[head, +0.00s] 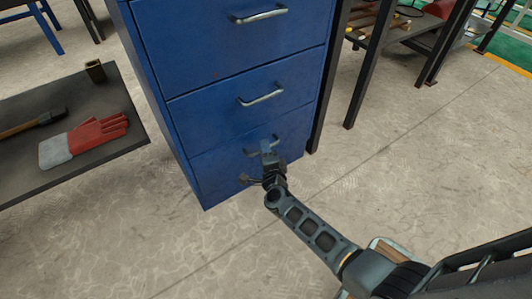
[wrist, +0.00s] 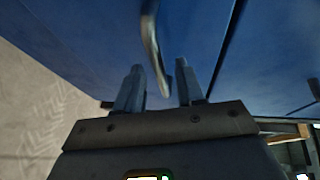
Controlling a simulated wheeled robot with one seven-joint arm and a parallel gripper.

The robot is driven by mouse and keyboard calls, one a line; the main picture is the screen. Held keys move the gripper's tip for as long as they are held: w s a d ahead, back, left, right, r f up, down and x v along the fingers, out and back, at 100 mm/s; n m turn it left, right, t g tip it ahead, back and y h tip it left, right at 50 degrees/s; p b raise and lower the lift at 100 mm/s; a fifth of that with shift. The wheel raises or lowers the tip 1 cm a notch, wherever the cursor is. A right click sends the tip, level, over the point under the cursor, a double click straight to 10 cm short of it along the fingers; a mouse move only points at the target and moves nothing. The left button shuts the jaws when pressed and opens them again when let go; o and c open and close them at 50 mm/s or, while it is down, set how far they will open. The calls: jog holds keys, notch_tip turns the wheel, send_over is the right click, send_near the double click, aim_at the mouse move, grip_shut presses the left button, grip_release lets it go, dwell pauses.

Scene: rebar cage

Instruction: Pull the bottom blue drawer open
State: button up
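The blue drawer cabinet (head: 240,60) stands upright with its drawer fronts facing me. The bottom blue drawer (head: 222,180) looks flush with the cabinet. Its metal handle (head: 250,153) is partly hidden behind my gripper (head: 267,148) in the head view. In the wrist view the handle (wrist: 153,50) reaches down into the gap between the two fingers of my gripper (wrist: 159,82). The fingers are apart, with space on both sides of the handle, and do not appear to clamp it.
A low dark table (head: 90,165) at left holds a red and grey glove (head: 85,137), a hammer (head: 30,124) and a small cup (head: 95,71). A dark-legged shelf (head: 375,70) stands right of the cabinet. The concrete floor (head: 150,240) in front is clear.

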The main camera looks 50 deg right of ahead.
jog(key=shift+c, duration=0.2)
grip_shut()
dwell(0.4)
